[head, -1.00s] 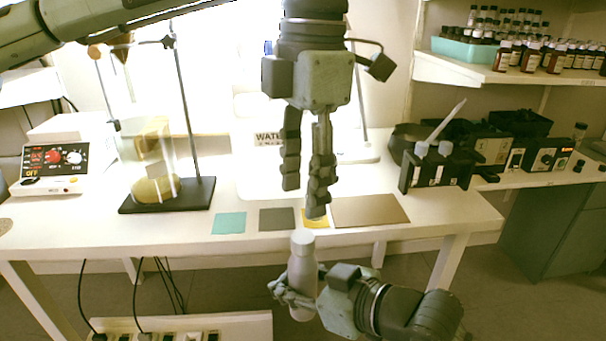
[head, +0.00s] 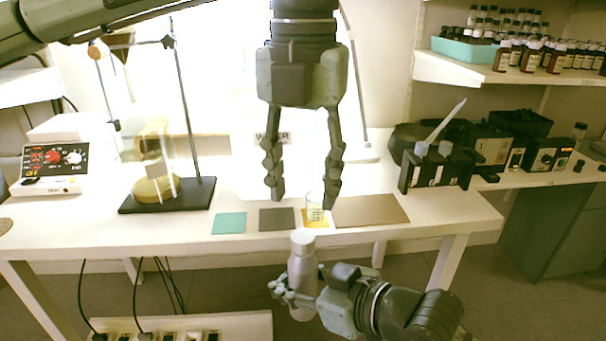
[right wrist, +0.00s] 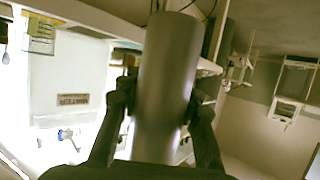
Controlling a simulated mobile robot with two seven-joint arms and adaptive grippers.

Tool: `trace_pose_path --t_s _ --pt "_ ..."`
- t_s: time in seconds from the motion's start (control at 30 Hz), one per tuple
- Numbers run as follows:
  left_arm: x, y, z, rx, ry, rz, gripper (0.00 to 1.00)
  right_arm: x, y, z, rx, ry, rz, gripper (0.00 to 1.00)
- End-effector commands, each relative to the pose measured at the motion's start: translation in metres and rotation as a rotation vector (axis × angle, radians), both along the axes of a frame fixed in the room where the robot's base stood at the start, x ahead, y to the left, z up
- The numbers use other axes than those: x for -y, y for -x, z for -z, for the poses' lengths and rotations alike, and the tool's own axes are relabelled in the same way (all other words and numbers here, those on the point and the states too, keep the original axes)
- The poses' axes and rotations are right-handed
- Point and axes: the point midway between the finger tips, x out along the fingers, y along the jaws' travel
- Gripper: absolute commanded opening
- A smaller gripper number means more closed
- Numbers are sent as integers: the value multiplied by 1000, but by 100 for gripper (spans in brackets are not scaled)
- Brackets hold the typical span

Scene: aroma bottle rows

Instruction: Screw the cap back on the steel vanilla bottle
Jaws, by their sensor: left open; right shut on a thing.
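The steel bottle (head: 302,270) is upright in my right gripper (head: 296,296), in front of the table edge. A pale cap-like top (head: 302,240) sits on its neck; I cannot tell how tightly it is seated. In the right wrist view the bottle's grey body (right wrist: 165,85) stands between the two fingers of the right gripper (right wrist: 160,100), which are shut on it. My left gripper (head: 303,198) is above and behind the bottle, fingers down and spread apart, with nothing between them. Its fingertips are clear of the top. No label is readable on the bottle.
A small clear glass (head: 315,207) stands on the yellow mat (head: 322,224). Teal (head: 229,223), dark grey (head: 277,219) and brown (head: 370,210) mats lie along the front edge. A stand (head: 190,194) is at left; a black rack (head: 437,170) with a pipette is at right.

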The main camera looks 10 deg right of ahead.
Motion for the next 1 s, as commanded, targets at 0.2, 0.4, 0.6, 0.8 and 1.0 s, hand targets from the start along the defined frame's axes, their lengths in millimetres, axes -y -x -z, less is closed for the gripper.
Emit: trace_pose_path --t_s 0.2,0.4,0.6,0.8,1.0 --pt "-1 0 33 -3 -3 0 44 0 0 -1 2 -1 0 0" --pt "0 0 61 -3 0 1 44 0 0 -1 2 -1 0 0" --pt "0 0 73 -1 0 1 44 0 0 -1 2 -1 0 0" --pt "0 0 74 -1 0 1 44 0 0 -1 2 -1 0 0" --pt "0 0 74 -1 0 1 30 0 0 -1 2 -1 0 0"
